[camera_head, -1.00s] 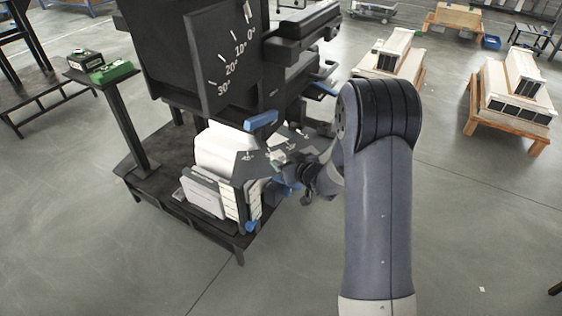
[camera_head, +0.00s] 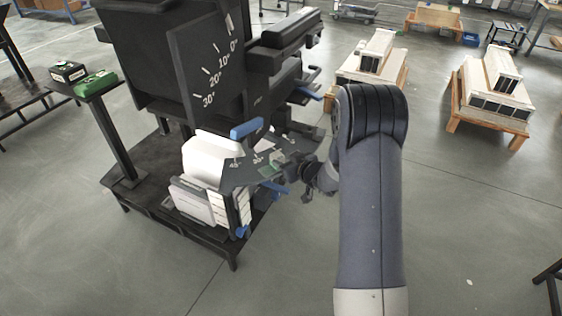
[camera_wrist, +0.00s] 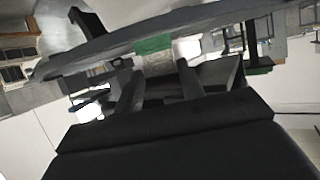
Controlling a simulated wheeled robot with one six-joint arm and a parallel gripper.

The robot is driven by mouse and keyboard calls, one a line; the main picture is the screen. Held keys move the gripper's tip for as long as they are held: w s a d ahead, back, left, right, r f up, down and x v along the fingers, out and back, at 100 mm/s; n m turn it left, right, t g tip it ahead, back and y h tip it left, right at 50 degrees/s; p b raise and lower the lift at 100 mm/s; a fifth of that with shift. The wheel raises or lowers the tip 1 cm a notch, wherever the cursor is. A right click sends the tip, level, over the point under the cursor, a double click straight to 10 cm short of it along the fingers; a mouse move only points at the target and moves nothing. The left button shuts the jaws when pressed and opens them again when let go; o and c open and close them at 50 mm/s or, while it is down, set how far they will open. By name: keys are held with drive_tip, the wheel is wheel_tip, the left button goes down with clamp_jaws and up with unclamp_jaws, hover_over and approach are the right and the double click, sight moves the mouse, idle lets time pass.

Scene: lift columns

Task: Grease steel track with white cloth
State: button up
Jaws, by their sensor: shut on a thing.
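My gripper (camera_head: 305,170) is at the right edge of a dark grey curved plate (camera_head: 238,176) with angle marks on the machine. In the wrist view my gripper (camera_wrist: 157,67) has its two fingers on either side of a small pale piece (camera_wrist: 158,64), which looks like the white cloth, with a green patch just beyond it. The dark curved plate (camera_wrist: 100,50) crosses above the fingertips there. Whether the cloth touches it is unclear. I cannot clearly tell which surface is the steel track.
The black machine (camera_head: 150,45) has a dial plate, blue handles (camera_head: 247,129) and a low platform (camera_head: 150,165). Pallets with pale blocks (camera_head: 495,85) stand at the back right.

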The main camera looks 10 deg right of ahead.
drive_tip(key=shift+w+d+p, duration=2.4)
drive_tip(key=shift+d, duration=2.65)
drive_tip(key=shift+s+a+b, duration=1.8)
drive_tip(key=shift+s+a, duration=0.25)
drive_tip(key=shift+a, duration=2.2)
drive_tip(key=shift+s+a+b, duration=1.8)
drive_tip(key=shift+s+a, duration=0.25)
drive_tip(key=shift+a, duration=2.2)
drive_tip(key=w+d+p, duration=0.3)
drive_tip(key=w+d, duration=0.1)
drive_tip(key=d, duration=0.4)
drive_tip(key=shift+d+p, duration=0.3)
